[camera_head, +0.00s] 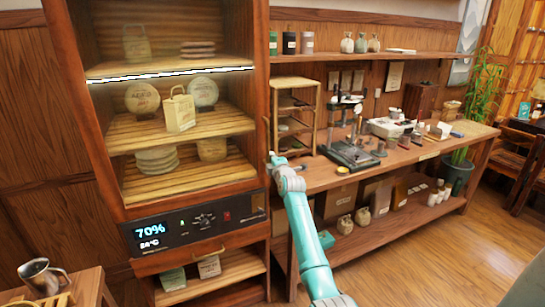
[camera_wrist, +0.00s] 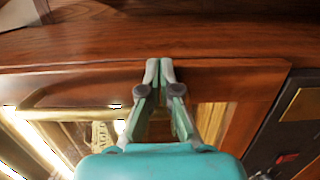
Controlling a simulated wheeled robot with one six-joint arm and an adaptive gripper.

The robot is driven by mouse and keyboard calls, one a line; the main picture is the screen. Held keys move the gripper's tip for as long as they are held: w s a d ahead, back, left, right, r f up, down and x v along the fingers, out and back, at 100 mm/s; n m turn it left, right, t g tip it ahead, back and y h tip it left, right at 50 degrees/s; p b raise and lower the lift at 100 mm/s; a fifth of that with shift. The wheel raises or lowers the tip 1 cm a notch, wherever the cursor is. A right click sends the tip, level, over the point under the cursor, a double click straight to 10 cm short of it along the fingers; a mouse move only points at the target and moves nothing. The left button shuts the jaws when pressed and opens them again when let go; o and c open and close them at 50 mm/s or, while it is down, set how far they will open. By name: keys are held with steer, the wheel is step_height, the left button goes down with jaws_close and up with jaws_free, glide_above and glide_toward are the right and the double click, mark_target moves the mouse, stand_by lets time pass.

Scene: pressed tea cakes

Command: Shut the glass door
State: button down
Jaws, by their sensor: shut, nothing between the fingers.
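The glass door (camera_head: 261,90) is a tall wood-framed pane on the front of the tea cabinet at left in the head view. It appears to lie flat or nearly flat against the cabinet; I cannot tell whether a small gap is left. My gripper (camera_head: 272,156) is at the right edge of its frame. In the wrist view, my gripper (camera_wrist: 160,66) is shut and empty, its fingertips together in front of the reddish wooden door frame (camera_wrist: 222,78). I cannot tell whether they touch it. Wrapped tea cakes (camera_head: 142,98) show behind the glass.
A control panel (camera_head: 190,228) reading 70% sits below the door. To the right, a wooden workbench (camera_head: 425,152) holds a small rack (camera_head: 294,108) close behind my gripper, plus tools and jars. A metal jug (camera_head: 40,277) stands at lower left. The floor (camera_head: 430,250) at right is clear.

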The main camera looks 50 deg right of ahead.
steer(key=shift+w+r, duration=0.4)
steer(key=shift+r, duration=0.25)
steer(key=f+v, duration=0.1)
steer(key=v, duration=1.1)
steer(key=shift+s, duration=0.4)
steer(key=shift+a+f, duration=0.1)
steer(key=shift+f, duration=0.05)
